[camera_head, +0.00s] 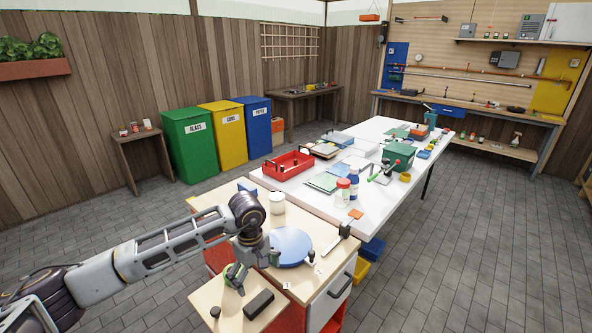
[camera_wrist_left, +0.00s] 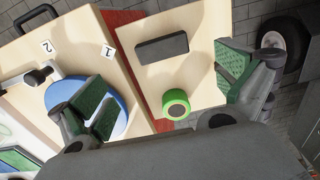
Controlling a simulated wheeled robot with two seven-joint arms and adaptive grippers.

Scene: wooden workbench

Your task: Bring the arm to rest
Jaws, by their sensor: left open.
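My left arm (camera_head: 170,240) reaches in from the left over the wooden workbench. My left gripper (camera_head: 240,281) points down above the bench's near section. In the left wrist view the gripper (camera_wrist_left: 168,90) has its green-padded fingers spread wide, with nothing held between them. A green roll with a dark centre (camera_wrist_left: 176,104) lies on the wood below, between the fingers in that view. Whether the fingers touch anything cannot be told. My right gripper is in neither view.
A black block (camera_head: 258,304) lies near the bench's front edge. A blue disc (camera_head: 290,246) and a white cylinder (camera_head: 277,203) are on the section behind. A white table (camera_head: 320,207) beyond holds a red tray (camera_head: 287,166) and several tools. Grey floor is free to the right.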

